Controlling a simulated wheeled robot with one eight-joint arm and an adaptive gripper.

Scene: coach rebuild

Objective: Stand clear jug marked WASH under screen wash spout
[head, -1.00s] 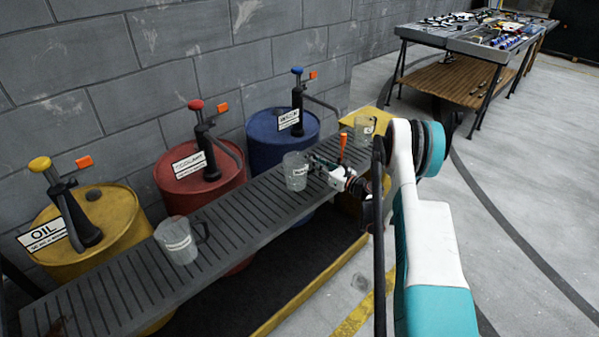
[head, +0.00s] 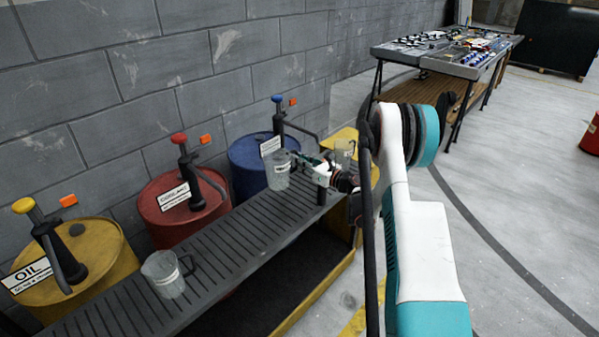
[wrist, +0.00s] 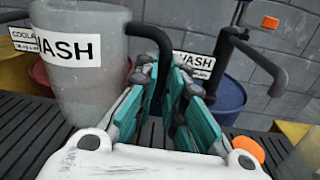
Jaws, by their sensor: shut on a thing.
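The clear jug marked WASH (head: 277,172) is held upright a little above the slatted bench, in front of the blue drum (head: 245,160). Its white WASH label (wrist: 68,47) faces the wrist camera. My gripper (head: 311,168) is shut on its dark handle (wrist: 158,42); the teal fingers (wrist: 165,85) lie on either side of it. The screen wash pump (head: 279,115) stands on the blue drum, with its spout (head: 303,132) reaching over the bench. In the wrist view the spout (wrist: 262,62) is right of the jug, not above it.
Another clear jug (head: 165,272) stands on the bench (head: 225,243) at the near left, and one (head: 344,150) at the far right end. The red coolant drum (head: 160,215) and yellow oil drum (head: 100,255) line the wall. Bench between the jugs is free.

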